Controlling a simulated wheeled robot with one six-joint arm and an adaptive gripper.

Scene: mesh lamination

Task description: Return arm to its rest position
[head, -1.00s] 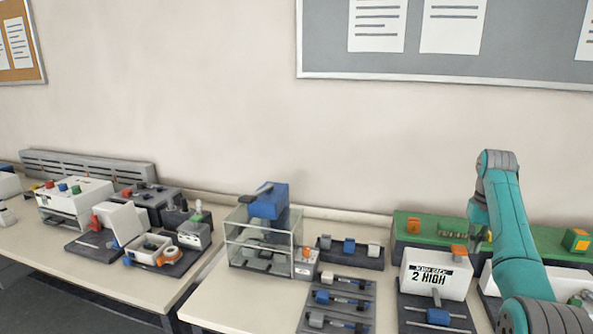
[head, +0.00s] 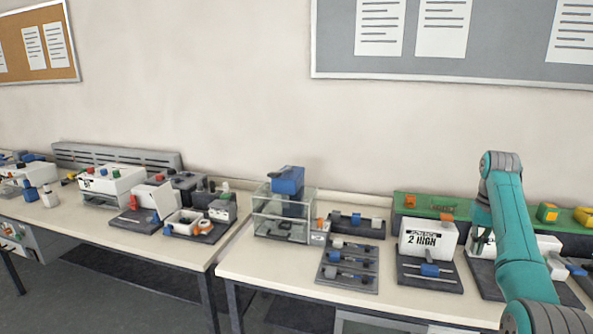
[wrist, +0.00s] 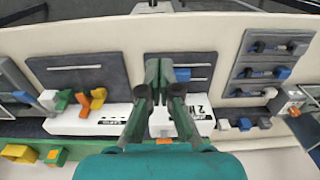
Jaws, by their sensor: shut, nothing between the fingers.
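My teal arm (head: 515,230) stands bent at the right of the head view, its elbow (head: 500,162) up in front of the wall. Its lower end runs out of the bottom edge. In the wrist view my gripper (wrist: 161,62) points towards the bench with its two dark green fingers close together and nothing between them. The fingers overlap the grey tray of the white box marked "2 HIGH" (head: 428,238); their height above it is hard to tell. In the head view the gripper is mostly hidden by the arm.
A clear case with a blue top (head: 288,182) stands left of a grey rack of rods (head: 347,266). A green ledge (head: 425,205) runs behind the white boxes. Another bench (head: 150,240) with several devices lies to the left. The bench's front strip (head: 270,272) is bare.

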